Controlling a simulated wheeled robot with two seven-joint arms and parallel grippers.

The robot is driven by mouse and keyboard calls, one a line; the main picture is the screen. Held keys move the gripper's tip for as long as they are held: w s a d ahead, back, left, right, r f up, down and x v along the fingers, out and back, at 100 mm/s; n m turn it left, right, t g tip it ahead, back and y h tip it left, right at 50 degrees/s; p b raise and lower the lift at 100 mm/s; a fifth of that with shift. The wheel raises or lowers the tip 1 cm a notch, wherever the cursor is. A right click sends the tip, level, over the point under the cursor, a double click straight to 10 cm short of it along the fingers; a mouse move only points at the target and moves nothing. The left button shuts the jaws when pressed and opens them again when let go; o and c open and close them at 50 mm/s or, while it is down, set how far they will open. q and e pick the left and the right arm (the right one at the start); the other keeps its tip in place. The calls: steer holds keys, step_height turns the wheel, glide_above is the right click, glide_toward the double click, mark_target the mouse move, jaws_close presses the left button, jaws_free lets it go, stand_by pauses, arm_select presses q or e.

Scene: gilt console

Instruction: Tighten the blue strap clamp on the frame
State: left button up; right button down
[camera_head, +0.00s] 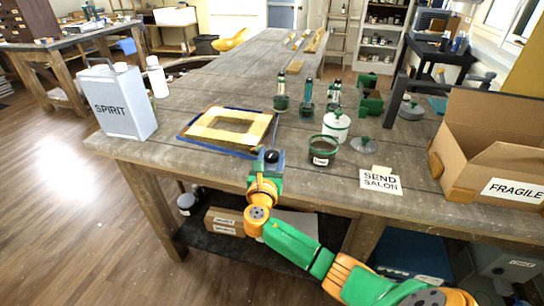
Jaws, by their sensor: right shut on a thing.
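A pale gilt frame (208,132) lies flat on the wooden workbench, left of the middle. The blue strap clamp (222,149) runs around its outer edges as a thin dark blue band. My right gripper (269,158) is at the bench's front edge, by the frame's near right corner. It is shut on a small part of the clamp there, with a black top and some blue showing. The fingers and the arm hide most of this part, so I cannot tell how taut the strap is. My left gripper is out of view.
A white SPIRIT can (118,103) and a white bottle (157,77) stand left of the frame. A green-rimmed pot (323,151), a lidded jar (336,125) and a SEND SALON card (380,181) are to the right. A FRAGILE carton (490,138) fills the right end.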

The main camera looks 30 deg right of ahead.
mark_target(270, 160)
steer(key=shift+m+g+h, duration=0.6)
steer(key=shift+g+h, duration=0.1)
steer(key=shift+b, duration=0.3)
steer(key=shift+c, duration=1.5)
jaws_free()
steer(key=v, duration=0.7)
steer(key=shift+a, duration=0.15)
steer(key=shift+w, duration=0.1)
